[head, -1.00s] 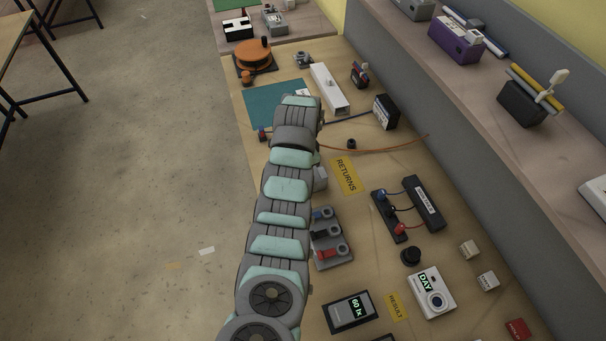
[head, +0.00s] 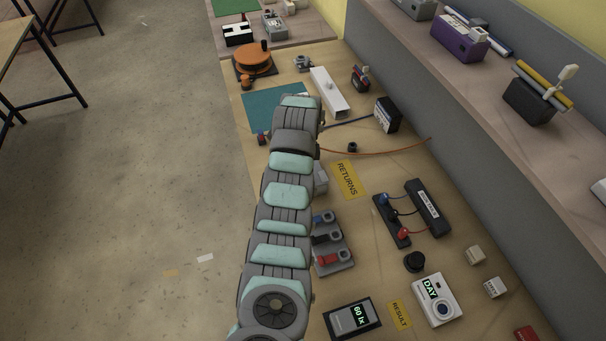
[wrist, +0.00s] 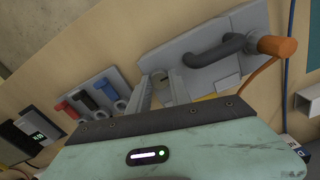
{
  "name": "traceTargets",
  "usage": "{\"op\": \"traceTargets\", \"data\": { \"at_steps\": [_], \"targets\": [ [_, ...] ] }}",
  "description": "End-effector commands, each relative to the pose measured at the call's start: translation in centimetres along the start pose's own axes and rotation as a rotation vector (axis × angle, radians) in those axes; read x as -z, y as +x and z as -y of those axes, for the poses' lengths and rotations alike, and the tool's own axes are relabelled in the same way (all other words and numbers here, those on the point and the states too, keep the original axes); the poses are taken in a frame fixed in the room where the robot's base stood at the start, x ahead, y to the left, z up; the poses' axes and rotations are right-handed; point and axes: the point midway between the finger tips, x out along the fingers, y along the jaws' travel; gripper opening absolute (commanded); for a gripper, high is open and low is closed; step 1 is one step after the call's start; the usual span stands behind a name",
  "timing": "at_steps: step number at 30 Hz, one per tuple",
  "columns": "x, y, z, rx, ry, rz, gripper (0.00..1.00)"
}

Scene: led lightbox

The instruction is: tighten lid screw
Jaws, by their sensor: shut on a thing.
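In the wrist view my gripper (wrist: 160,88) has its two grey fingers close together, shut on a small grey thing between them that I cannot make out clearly. Just past the fingertips lies a grey plate or box top (wrist: 205,75). Over it runs a dark bent rod (wrist: 215,50) with an orange end (wrist: 276,46). I cannot tell whether the rod touches the fingers. No lid screw can be picked out. In the head view my arm hides the gripper and what it holds; a grey block edge (head: 320,178) shows beside the arm.
A switch panel with blue, black and red parts (head: 347,258) stands close right of my arm; the wrist view shows it left (wrist: 97,97). A meter reading 60 lx (head: 352,318), a DAY box (head: 436,300) and a terminal strip (head: 427,207) lie nearby.

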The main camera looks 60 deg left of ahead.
Motion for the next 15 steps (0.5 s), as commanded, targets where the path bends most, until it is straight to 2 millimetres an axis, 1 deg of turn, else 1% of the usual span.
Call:
{"op": "traceTargets", "data": {
  "at_steps": [6,7,12,15],
  "targets": [
    [0.01,0.06,-0.01,0.0,0.0,0.0,0.0],
    [0.01,0.06,-0.01,0.0,-0.001,0.0,0.26],
    [0.0,0.05,-0.01,0.0,-0.001,0.0,0.4],
    [0.0,0.04,-0.01,0.0,-0.001,0.0,0.46]
  ]
}}
